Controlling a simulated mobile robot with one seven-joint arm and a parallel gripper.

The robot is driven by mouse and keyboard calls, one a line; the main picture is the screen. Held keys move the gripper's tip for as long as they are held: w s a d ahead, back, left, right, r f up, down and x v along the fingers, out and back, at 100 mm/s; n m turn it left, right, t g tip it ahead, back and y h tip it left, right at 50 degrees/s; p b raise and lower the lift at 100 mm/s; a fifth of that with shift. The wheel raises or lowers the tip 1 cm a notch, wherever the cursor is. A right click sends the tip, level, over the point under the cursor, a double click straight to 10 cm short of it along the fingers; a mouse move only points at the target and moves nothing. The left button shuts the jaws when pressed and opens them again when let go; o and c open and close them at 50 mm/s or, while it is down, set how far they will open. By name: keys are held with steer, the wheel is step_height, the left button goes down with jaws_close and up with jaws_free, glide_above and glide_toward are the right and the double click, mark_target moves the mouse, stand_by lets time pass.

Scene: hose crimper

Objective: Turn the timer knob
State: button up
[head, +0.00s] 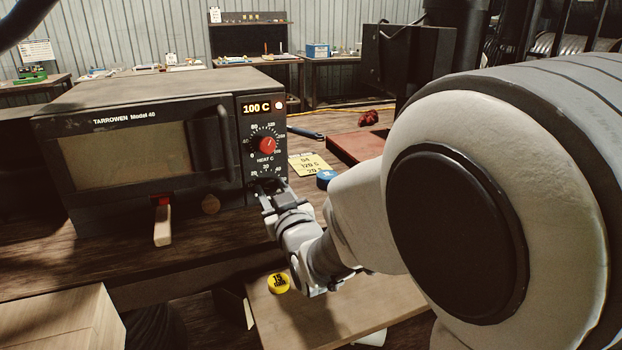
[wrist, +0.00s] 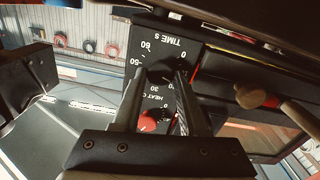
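The dark oven-like unit (head: 137,140) stands on the bench with its control panel at its right side. The timer dial (head: 266,171) is at the bottom of that panel, and its knob is hidden behind my gripper (head: 266,186). In the wrist view the panel is upside down, and the timer dial (wrist: 146,45) has the label TIME S and a scale up to 60. My gripper (wrist: 165,74) has its fingers apart, with the tips at the middle of this dial. The dark timer knob is hard to make out between them; I cannot tell whether they press on it.
The red heat knob (head: 267,145) sits just above, under the display (head: 256,108) reading 100 C. A yellow note (head: 309,164) and a blue round item (head: 325,178) lie right of the unit. A wooden-handled lever (head: 162,222) juts out at the front.

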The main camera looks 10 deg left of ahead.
jaws_close()
stand_by(1.0)
steer(key=o, duration=0.8)
jaws_free()
steer(key=shift+s, duration=0.1)
steer(key=shift+b+v, duration=5.4)
steer(key=shift+v, duration=3.25)
steer(key=shift+a, duration=0.1)
